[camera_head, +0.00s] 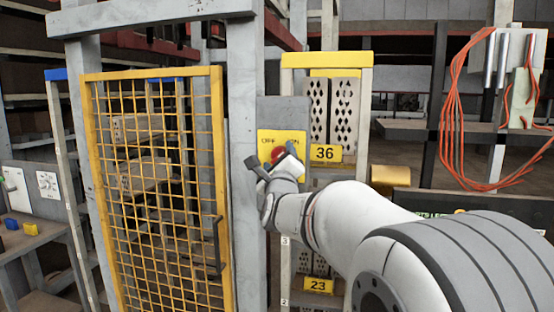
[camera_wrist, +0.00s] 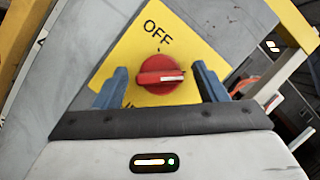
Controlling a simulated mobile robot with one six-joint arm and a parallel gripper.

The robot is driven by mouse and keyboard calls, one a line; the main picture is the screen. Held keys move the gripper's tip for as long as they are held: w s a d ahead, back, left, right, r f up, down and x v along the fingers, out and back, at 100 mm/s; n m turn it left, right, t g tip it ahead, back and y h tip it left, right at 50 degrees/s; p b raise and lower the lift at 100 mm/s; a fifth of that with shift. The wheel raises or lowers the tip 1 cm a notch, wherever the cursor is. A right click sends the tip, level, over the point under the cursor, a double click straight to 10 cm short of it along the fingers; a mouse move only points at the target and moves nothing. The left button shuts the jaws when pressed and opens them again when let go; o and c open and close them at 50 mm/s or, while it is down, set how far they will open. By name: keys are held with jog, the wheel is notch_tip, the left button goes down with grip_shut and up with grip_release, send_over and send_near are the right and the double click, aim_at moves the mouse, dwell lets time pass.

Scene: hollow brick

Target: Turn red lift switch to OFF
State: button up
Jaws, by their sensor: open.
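The red lift switch (camera_head: 278,153) is a round red knob on a yellow plate (camera_head: 265,135) marked OFF at left and ON at right in the head view. In the wrist view the red knob (camera_wrist: 155,72) shows close up, its white-marked handle pointing right, away from the OFF lettering above it. The ON lettering is hidden there. My gripper (camera_wrist: 160,68) is open, with one blue finger on each side of the knob. I cannot tell whether the fingers touch it. In the head view my gripper (camera_head: 270,166) is at the plate and partly covers it.
A yellow mesh gate (camera_head: 222,190) stands left of the grey post (camera_head: 243,130). Hollow bricks (camera_head: 344,112) sit on a rack labelled 36, right of the switch. Orange cables (camera_head: 452,110) hang at the far right. A bench (camera_head: 40,238) stands at left.

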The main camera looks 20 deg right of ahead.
jog(key=shift+c, duration=0.2)
jog(key=c, duration=0.9)
jog(key=shift+c, duration=0.2)
